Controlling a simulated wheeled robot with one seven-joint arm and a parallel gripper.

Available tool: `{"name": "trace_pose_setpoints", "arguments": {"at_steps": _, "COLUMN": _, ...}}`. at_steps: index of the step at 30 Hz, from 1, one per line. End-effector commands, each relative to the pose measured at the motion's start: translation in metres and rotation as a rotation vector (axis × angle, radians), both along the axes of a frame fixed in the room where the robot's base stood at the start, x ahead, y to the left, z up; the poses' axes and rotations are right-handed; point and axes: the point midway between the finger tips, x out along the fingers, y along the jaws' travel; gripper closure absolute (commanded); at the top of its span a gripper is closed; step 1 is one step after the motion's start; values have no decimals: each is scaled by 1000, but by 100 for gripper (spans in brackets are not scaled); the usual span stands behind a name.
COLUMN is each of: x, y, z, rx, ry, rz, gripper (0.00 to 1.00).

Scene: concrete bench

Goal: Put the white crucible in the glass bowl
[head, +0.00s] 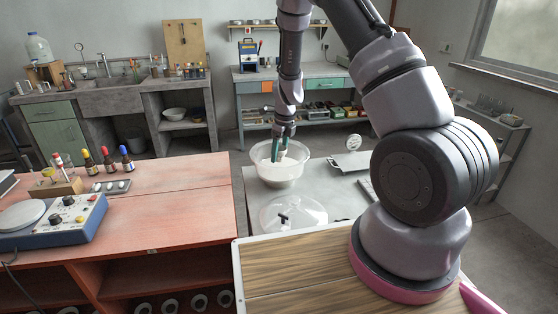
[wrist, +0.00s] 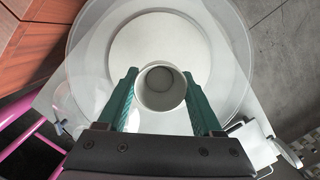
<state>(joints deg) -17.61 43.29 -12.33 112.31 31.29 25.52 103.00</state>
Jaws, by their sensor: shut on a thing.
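The white crucible (wrist: 160,101) is between the two green fingers of my gripper (wrist: 161,100), which is shut on it. In the wrist view its open mouth faces the camera. The glass bowl (head: 267,172) stands on the grey bench, and its clear rim circles the crucible in the wrist view (wrist: 234,100). In the head view my gripper (head: 279,150) points down inside the bowl's rim. The crucible shows only as a small pale patch beside the fingers there. I cannot tell whether it touches the bowl's floor.
A clear glass lid (head: 308,214) with a dark knob lies in front of the bowl. A flat grey pan (head: 352,161) and a round white dial are to the right. On the left, a red bench (head: 185,190) holds dropper bottles and a blue device (head: 55,222).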

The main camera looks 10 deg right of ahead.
Motion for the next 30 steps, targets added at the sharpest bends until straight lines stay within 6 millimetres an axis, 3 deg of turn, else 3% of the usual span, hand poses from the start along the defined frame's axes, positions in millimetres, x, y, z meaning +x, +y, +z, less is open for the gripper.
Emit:
{"name": "trace_pose_setpoints", "arguments": {"at_steps": 6, "x": 0, "y": 0, "z": -30, "rx": 0, "ry": 1, "rz": 0, "gripper": 88}}
{"name": "trace_pose_setpoints", "arguments": {"at_steps": 17, "x": 0, "y": 0, "z": -34, "rx": -1, "ry": 1, "rz": 0, "gripper": 88}}
{"name": "trace_pose_setpoints", "arguments": {"at_steps": 18, "x": 0, "y": 0, "z": -33, "rx": 0, "ry": 0, "rz": 0, "gripper": 21}}
{"name": "trace_pose_setpoints", "arguments": {"at_steps": 20, "x": 0, "y": 0, "z": -33, "rx": 0, "ry": 0, "rz": 0, "gripper": 3}}
{"name": "trace_pose_setpoints", "arguments": {"at_steps": 30, "x": 0, "y": 0, "z": -31, "rx": 0, "ry": 0, "rz": 1, "gripper": 3}}
